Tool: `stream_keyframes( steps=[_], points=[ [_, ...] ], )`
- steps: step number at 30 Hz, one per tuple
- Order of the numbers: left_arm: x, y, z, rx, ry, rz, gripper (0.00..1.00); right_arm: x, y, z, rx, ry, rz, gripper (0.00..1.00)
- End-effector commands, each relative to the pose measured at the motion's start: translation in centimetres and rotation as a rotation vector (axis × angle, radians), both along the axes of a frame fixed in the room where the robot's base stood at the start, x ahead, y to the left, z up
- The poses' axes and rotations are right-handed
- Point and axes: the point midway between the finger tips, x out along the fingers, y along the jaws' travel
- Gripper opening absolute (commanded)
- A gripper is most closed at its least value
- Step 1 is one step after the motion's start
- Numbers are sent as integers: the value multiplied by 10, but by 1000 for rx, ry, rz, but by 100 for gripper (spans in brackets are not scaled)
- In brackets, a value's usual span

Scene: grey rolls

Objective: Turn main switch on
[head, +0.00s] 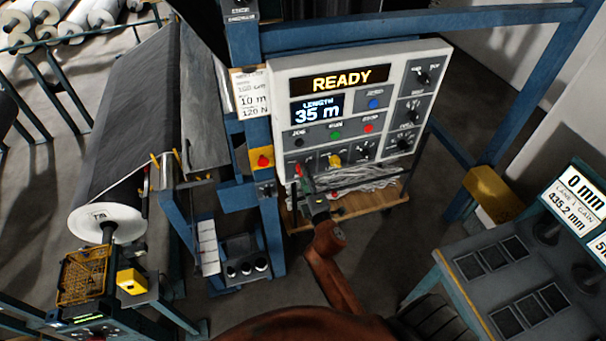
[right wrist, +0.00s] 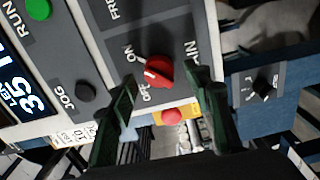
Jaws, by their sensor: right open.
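The main switch is a red rotary knob (right wrist: 158,71) on a grey plate, with ON, OFF and MAIN printed around it in the right wrist view. Its white mark faces the ON/OFF side; which label it points at exactly I cannot tell. My right gripper (right wrist: 160,80) is open, its two dark green fingers on either side of the knob, with visible gaps. My left gripper is not in view.
A black JOG button (right wrist: 86,95) and green RUN button (right wrist: 38,8) lie beside the switch. A red button on a yellow box (head: 262,160) is left of the panel. The display (head: 343,79) reads READY. A wooden trolley (head: 375,201) stands below. A roll machine (head: 108,222) is at left.

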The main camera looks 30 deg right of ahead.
Motion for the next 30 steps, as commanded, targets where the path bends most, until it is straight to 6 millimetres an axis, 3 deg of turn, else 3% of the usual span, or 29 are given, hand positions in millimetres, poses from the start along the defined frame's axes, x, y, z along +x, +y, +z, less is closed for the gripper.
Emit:
stream_keyframes(
  steps=[9, 15, 30],
  points=[
    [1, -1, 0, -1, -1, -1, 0, -65, 15, -1, 2, 1, -1, 45],
    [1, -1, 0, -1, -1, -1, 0, -93, 22, -1, 1, 2, -1, 45],
    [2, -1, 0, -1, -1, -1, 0, -102, 25, 0, 1, 0, 0, 45]
  ],
)
